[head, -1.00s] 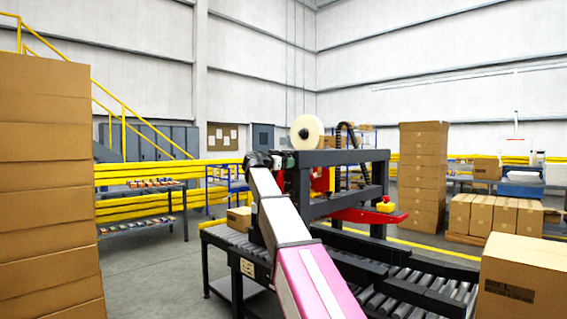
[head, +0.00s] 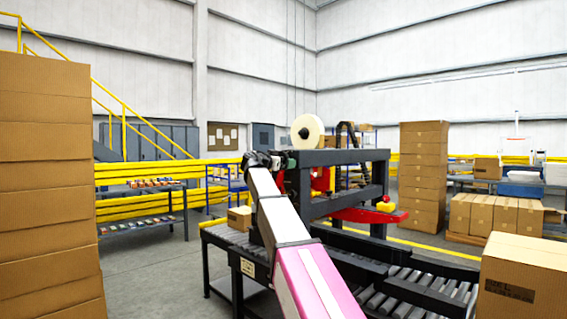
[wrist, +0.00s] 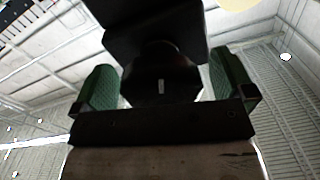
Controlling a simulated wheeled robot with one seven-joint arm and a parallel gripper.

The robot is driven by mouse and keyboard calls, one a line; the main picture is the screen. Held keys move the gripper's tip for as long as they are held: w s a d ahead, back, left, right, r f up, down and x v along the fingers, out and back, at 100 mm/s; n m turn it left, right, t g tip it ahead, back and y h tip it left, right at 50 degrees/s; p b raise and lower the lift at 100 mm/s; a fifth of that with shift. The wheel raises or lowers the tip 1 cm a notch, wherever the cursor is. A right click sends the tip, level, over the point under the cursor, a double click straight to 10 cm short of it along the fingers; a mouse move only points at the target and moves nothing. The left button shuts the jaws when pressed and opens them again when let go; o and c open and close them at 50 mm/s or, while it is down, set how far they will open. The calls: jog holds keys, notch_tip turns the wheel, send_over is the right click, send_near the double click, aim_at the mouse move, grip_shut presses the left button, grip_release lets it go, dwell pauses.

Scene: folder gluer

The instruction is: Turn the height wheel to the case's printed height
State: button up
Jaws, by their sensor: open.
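A dark round knob with a short white mark, which looks like the height wheel (wrist: 160,72), is in the middle of the wrist view. My gripper (wrist: 164,84) has its two green-padded fingers apart, one on either side of the knob; I cannot tell whether they touch it. In the head view my gripper (head: 272,160) is small and dark, at the near left end of the machine's black frame (head: 335,157); the wheel is hidden there. A cardboard case (head: 515,280) at the lower right has a dark printed label, too blurred to read a height.
A roller conveyor (head: 425,291) runs through the machine, and a small box (head: 239,218) sits at its left end. A tape roll (head: 307,132) is on top. Stacked cartons (head: 45,190) stand tall at the left. Grey floor is clear at the left centre.

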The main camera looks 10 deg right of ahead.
jog(key=v, duration=1)
jog(key=shift+s+f, duration=0.1)
jog(key=w+d+n, duration=0.2)
jog(key=d+n, duration=0.1)
jog(key=n, duration=0.6)
jog(key=w+d+n, duration=0.2)
jog(key=d+n, duration=0.1)
jog(key=n, duration=0.6)
jog(key=w+d+r+n+g, duration=0.1)
jog(key=w+d+n, duration=0.1)
jog(key=n, duration=0.8)
jog(key=shift+w+d+h, duration=0.3)
jog(key=shift+d+h, duration=0.1)
jog(key=shift+d, duration=0.2)
